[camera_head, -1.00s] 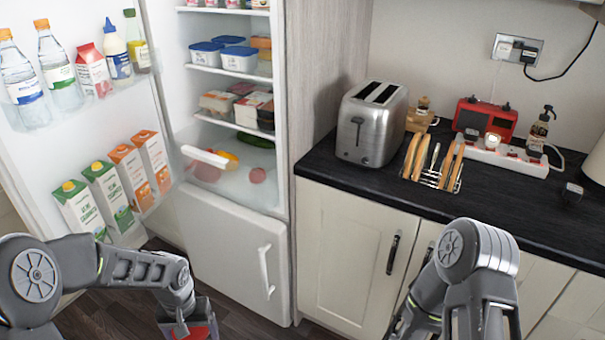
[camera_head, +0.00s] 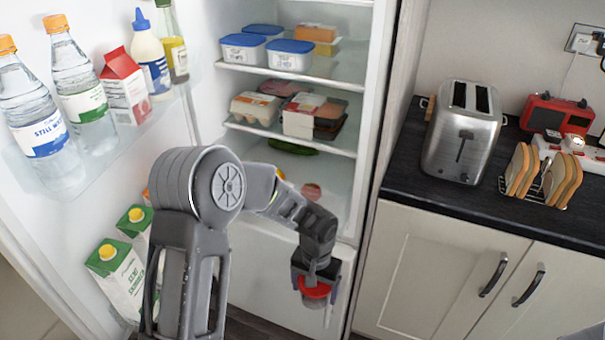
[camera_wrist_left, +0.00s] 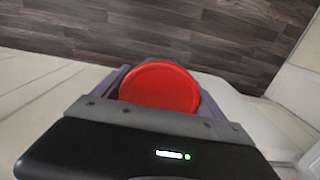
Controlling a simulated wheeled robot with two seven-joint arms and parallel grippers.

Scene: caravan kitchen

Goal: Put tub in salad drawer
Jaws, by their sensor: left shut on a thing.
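My left gripper (camera_head: 316,280) is shut on a tub with a round red lid (camera_head: 317,291), held in front of the fridge's lower part. In the left wrist view the red lid (camera_wrist_left: 160,88) shows between the two fingers, above a dark wood floor. The salad drawer (camera_head: 338,212) is at the bottom of the open fridge compartment, above and behind the gripper.
The open fridge door (camera_head: 100,190) holds bottles and cartons at left. Fridge shelves above the drawer hold blue-lidded boxes (camera_head: 290,55) and food packs (camera_head: 300,115). A counter (camera_head: 420,190) with a toaster (camera_head: 462,132) and toast rack (camera_head: 540,190) is at right.

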